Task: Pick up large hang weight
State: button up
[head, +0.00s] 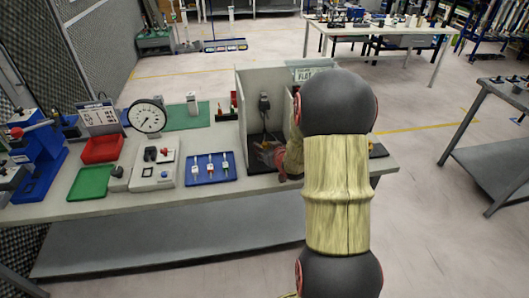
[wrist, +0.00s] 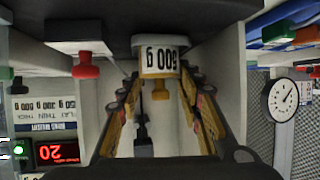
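My gripper (wrist: 161,82) is open, with one yellow-and-black finger on each side of the knob. A gap shows between each finger and the knob. In the head view, my gripper (head: 264,151) is low inside a light walled booth (head: 252,95) on the table. My arm covers much of the booth, and I cannot make out the weight there.
A red-knobbed piece (wrist: 86,66) stands beside the weight in the wrist view. A red digital display (wrist: 58,153) is at lower left. In the head view, a blue tray (head: 210,179), a dial gauge (head: 147,117) and a red bin (head: 102,149) lie left of the booth.

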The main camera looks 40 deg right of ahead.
grip_shut()
dwell(0.3)
